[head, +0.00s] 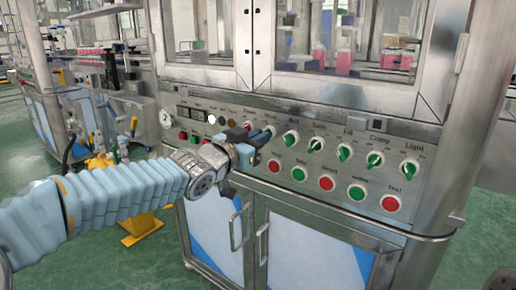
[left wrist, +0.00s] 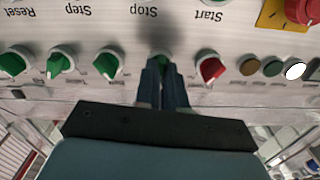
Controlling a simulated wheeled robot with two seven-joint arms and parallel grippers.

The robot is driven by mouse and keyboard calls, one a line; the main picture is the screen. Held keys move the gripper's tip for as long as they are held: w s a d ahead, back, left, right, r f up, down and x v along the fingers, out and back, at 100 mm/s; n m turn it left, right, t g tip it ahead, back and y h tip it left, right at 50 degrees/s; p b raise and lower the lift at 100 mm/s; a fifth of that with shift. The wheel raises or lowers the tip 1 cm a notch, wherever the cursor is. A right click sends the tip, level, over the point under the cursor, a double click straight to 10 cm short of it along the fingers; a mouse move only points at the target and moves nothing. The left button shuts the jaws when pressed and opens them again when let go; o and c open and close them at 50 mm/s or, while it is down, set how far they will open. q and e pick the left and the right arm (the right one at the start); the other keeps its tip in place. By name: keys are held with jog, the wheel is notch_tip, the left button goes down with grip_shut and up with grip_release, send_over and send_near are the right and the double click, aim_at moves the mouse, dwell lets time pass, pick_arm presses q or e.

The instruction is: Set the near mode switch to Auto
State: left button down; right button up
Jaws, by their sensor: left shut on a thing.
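The control panel (head: 330,172) of the steel machine carries a row of rotary switches. My left gripper (head: 268,132) is at the second switch of this row, under a label that seems to read Mode. In the left wrist view the fingers (left wrist: 163,68) are closed around the green mode switch (left wrist: 163,60), which is mostly hidden between them. Its pointer direction cannot be read. A red switch (left wrist: 211,70) sits beside it on the right there. My right gripper is not in view.
Other green switches (head: 291,137) follow to the right, with round red and green buttons (head: 298,174) below. In the left wrist view a green switch (left wrist: 107,64) sits left of the fingers. Cabinet door handles (head: 237,230) stick out below the panel.

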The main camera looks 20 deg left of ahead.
pick_arm(q)
jog(key=shift+m+b, duration=0.9)
jog(key=shift+m, duration=1.3)
jog(key=c, duration=1.2)
grip_release()
